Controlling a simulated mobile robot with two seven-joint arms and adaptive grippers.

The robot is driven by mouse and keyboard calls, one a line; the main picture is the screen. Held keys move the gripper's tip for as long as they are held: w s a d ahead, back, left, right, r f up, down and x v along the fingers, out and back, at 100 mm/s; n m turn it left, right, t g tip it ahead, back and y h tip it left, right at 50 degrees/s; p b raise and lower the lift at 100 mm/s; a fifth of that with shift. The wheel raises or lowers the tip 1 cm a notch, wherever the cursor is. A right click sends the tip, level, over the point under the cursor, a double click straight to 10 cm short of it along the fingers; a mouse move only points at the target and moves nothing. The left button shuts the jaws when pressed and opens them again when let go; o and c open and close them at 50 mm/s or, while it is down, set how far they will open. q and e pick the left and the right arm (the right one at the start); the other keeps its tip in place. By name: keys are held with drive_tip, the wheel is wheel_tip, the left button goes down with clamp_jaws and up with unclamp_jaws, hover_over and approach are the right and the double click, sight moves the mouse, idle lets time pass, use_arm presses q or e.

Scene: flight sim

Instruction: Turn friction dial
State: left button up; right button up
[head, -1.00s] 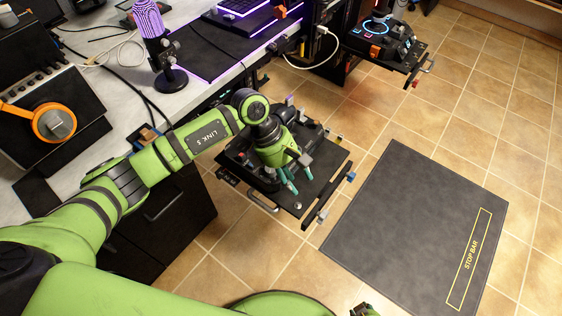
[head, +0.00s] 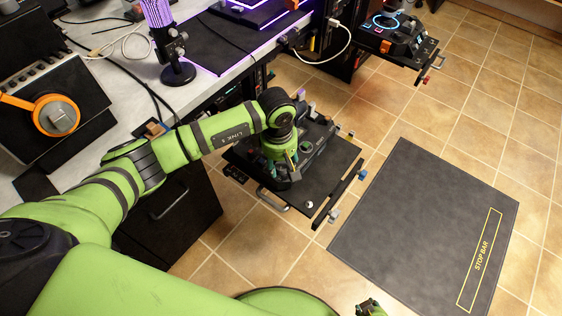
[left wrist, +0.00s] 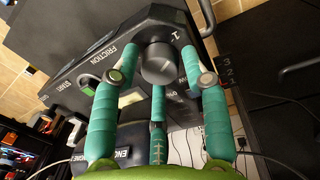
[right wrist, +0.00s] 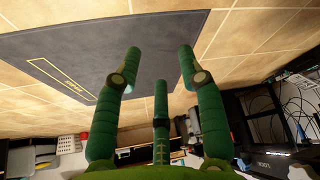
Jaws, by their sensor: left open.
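The friction dial (left wrist: 158,64) is a dark grey round knob beside the word FRICTION on a black control panel (left wrist: 85,60). In the left wrist view my left gripper (left wrist: 159,58) is open, with teal fingers on both sides of the dial and a third finger below it. I cannot tell whether any finger touches it. In the head view my left gripper (head: 283,160) is over the panel unit (head: 325,165), and the dial cannot be made out. My right gripper (right wrist: 160,62) is open and empty, with the floor mat beyond it.
A desk (head: 115,75) with a purple-lit microphone (head: 170,45) stands at the left. A dark floor mat (head: 415,220) marked STOP BAR lies right of the panel. A second control unit (head: 390,38) is at the back right. Tiled floor is clear between them.

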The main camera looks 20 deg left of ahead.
use_arm(q)
drive_tip(key=c, duration=0.9)
drive_tip(key=shift+o, duration=0.2)
use_arm(e)
drive_tip(key=shift+f, duration=0.15)
use_arm(q)
drive_tip(key=shift+f+m+b, duration=0.2)
drive_tip(key=shift+m+b, duration=0.6)
drive_tip(key=shift+b, duration=0.2)
drive_tip(key=shift+a+m+b, duration=0.1)
drive_tip(key=shift+m+b, duration=0.6)
drive_tip(key=shift+b, duration=0.1)
drive_tip(key=shift+m+b, duration=1.55)
drive_tip(key=shift+m, duration=0.05)
drive_tip(key=shift+r+m+b, duration=0.15)
drive_tip(key=shift+m+b, duration=0.3)
drive_tip(key=shift+m, duration=0.15)
use_arm(e)
drive_tip(key=shift+s+a+r+m+g, duration=0.1)
drive_tip(key=shift+a+r+g, duration=0.25)
drive_tip(key=shift+r, duration=0.5)
drive_tip(key=shift+s+a+r+m+g, duration=0.1)
drive_tip(key=shift+s+a+r+g, duration=0.1)
drive_tip(key=shift+r+g, duration=0.5)
drive_tip(key=shift+s+a+r+m+g, duration=0.1)
drive_tip(key=shift+a+r+g, duration=0.15)
drive_tip(key=shift+r, duration=0.75)
